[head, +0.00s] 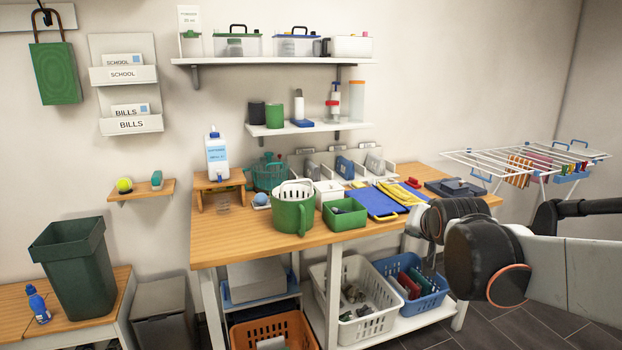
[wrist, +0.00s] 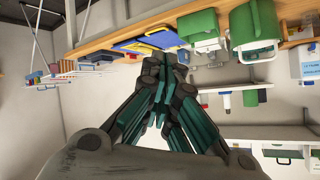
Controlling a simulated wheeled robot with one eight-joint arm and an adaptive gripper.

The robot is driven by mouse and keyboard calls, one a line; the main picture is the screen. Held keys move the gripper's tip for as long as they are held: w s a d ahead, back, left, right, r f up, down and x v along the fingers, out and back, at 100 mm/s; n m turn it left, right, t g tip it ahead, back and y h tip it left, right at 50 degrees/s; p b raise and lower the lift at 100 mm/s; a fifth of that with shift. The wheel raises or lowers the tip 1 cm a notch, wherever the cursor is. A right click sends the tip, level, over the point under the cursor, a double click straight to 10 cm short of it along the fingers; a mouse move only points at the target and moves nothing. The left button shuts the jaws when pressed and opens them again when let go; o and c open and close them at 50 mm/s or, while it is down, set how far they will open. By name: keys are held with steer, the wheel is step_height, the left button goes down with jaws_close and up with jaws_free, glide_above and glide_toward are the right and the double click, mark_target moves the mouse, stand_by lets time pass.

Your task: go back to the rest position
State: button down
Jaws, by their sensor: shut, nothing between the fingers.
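My gripper (wrist: 162,100) shows in the wrist view, its dark grey and teal fingers drawn together with nothing between them. Behind it in that view are the workbench edge and the shelves, seen turned over. In the head view my arm comes in from the right, and its dark round joints cover the bench's right front corner. I cannot make out the gripper's fingers there.
The wooden workbench (head: 262,246) holds a green pot (head: 292,216), a green tray (head: 345,221) and a blue mat (head: 374,203). Baskets, including a white basket (head: 370,324), stand below. A drying rack (head: 480,160) stands at the right, beyond my arm.

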steer(key=s+a+f+n+g, duration=0.1)
steer(key=s+f, duration=0.2)
steer(key=s, duration=0.6)
steer(key=s+a+f+n+g, duration=0.1)
steer(key=s+f+n+g, duration=0.1)
steer(key=s, duration=0.8)
steer(key=s+a+f+n+g+y, duration=0.1)
steer(key=s+f, duration=0.3)
steer(key=s, duration=0.6)
steer(key=shift+s+a+f+n+g, duration=0.2)
steer(key=shift+a+f+n+g, duration=0.15)
steer(key=shift+n, duration=0.25)
